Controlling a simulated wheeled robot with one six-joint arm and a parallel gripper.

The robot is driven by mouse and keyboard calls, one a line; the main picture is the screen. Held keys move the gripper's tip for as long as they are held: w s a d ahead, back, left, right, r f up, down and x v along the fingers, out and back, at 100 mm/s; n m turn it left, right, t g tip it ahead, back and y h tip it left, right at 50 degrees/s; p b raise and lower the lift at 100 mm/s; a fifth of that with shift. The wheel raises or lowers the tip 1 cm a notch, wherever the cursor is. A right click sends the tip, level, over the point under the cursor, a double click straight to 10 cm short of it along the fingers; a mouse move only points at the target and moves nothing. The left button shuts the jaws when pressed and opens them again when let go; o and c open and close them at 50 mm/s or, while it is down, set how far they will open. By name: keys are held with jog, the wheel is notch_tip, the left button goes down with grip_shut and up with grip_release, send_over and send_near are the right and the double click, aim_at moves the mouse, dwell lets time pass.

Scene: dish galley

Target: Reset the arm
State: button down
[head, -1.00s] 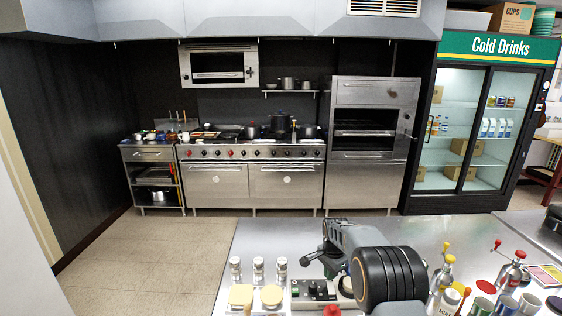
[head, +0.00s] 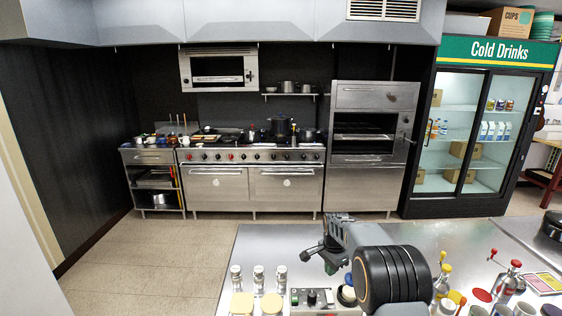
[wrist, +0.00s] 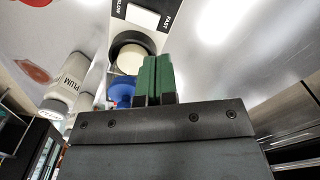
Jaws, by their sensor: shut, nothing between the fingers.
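My gripper (head: 314,257) hangs over the near steel counter (head: 275,250) in the head view, at the end of my bent arm. In the wrist view its two green fingers (wrist: 155,80) are pressed together with nothing between them. Behind the fingers in that view are a cream disc with a dark rim (wrist: 131,58) and a blue object (wrist: 121,91); I cannot tell how far away they are.
Several silver-topped shakers (head: 258,279) and pale-lidded jars (head: 271,303) stand left of my arm, beside a control box (head: 312,298). Bottles (head: 510,283) and cups crowd the right. A PLUM bottle (wrist: 66,85) shows in the wrist view. Floor (head: 150,262) on the left is clear.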

jog(key=shift+r, duration=0.35)
jog(key=s+f+n, duration=0.1)
jog(key=n, duration=0.1)
jog(key=s+f+n, duration=0.1)
jog(key=s+n, duration=0.1)
jog(key=shift+s+f+g, duration=0.1)
jog(key=shift+s+g, duration=0.15)
jog(key=shift+g, duration=0.05)
jog(key=s+r+n+t, duration=0.1)
jog(key=s+r+n, duration=0.1)
jog(key=s+r, duration=0.3)
jog(key=s+r+n+t, duration=0.2)
jog(key=s+r, duration=0.4)
jog(key=s, duration=0.7)
jog(key=s+r+n+t, duration=0.2)
jog(key=s+r, duration=0.3)
jog(key=s, duration=0.4)
jog(key=shift+r+n, duration=0.3)
jog(key=shift+n, duration=0.6)
